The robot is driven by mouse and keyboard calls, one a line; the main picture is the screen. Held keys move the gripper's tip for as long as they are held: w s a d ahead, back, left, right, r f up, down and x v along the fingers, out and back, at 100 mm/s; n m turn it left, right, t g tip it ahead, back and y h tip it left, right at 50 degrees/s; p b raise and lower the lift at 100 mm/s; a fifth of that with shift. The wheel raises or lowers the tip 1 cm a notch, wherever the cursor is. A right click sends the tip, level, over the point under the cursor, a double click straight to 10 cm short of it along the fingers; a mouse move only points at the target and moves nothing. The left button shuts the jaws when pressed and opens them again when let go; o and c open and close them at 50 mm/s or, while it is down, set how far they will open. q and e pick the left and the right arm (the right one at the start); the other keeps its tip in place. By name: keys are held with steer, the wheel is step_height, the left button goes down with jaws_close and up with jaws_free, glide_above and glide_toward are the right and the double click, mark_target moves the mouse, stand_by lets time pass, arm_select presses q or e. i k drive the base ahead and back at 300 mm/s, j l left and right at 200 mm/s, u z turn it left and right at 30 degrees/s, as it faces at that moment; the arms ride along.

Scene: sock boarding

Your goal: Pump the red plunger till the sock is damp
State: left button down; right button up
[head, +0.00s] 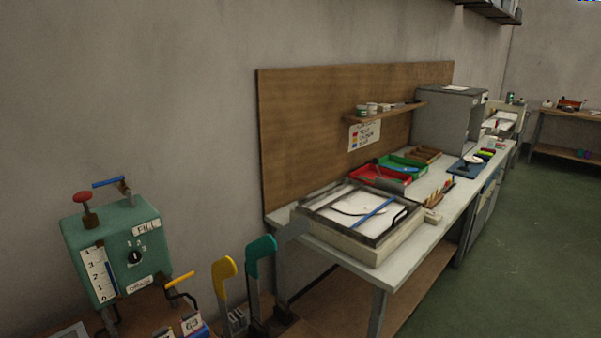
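A red plunger (83,196) with a round knob stands on top of the teal box (125,245) at the lower left. The box has a "FILL" label, a dial with a black knob, and a white numbered scale on its left part. I cannot make out a sock in the head view. Neither of my grippers shows in the head view.
A blue-handled lever (108,183) tops the box; an orange-handled lever (180,279) sits at its lower right. A workbench (412,250) carries a framed screen (352,211) and trays. Green floor at right is clear.

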mark_target(84, 197)
steer(key=u, duration=1.95)
steer(key=i+j+u, duration=0.25)
steer(key=l, duration=0.1)
